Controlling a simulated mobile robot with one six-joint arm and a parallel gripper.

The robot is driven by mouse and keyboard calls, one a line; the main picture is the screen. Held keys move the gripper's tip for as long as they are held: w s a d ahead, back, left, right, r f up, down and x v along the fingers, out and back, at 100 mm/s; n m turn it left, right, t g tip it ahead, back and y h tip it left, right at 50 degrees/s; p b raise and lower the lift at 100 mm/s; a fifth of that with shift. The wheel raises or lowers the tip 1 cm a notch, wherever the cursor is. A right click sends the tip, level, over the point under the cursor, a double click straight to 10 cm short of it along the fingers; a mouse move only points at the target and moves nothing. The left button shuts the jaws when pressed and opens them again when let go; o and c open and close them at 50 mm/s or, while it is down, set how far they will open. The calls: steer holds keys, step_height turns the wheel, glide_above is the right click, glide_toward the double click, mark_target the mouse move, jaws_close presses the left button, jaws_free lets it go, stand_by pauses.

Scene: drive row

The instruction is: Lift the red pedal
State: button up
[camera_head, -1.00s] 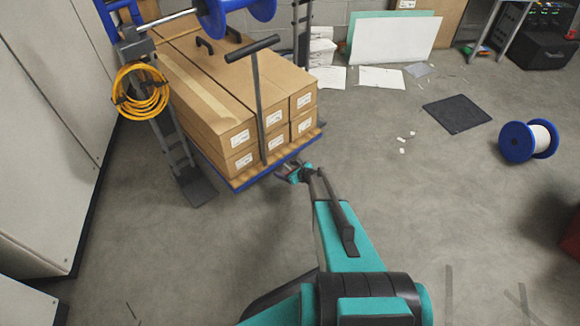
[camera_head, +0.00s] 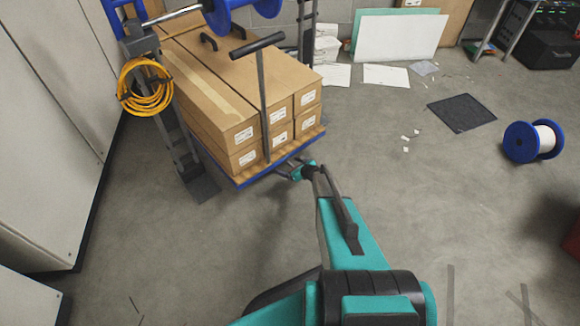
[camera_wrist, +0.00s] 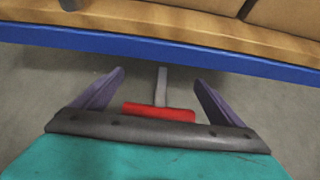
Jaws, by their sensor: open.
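The red pedal (camera_wrist: 158,112) shows in the wrist view as a short red bar on the end of a grey lever (camera_wrist: 161,84). The lever runs back toward the blue-edged platform of the cart (camera_wrist: 180,54). My gripper (camera_wrist: 158,82) is open, with one dark finger on each side of the lever and pedal. The pedal lies between the fingers close to the palm; I cannot tell whether it touches. In the head view my gripper (camera_head: 289,172) is at the cart's front edge, and the pedal is not clear there.
The cart carries several cardboard boxes (camera_head: 240,110) and has an upright T-handle (camera_head: 262,95). A hand truck (camera_head: 180,145) with a yellow cable coil (camera_head: 146,88) stands at its left, beside pale cabinets (camera_head: 50,110). A dark mat (camera_head: 461,113) and a blue spool (camera_head: 520,142) lie right. The middle floor is clear.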

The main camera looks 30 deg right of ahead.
steer(key=p+v, duration=0.1)
steer(key=v, duration=1.2)
steer(key=shift+s, duration=0.3)
steer(key=shift+r, duration=0.15)
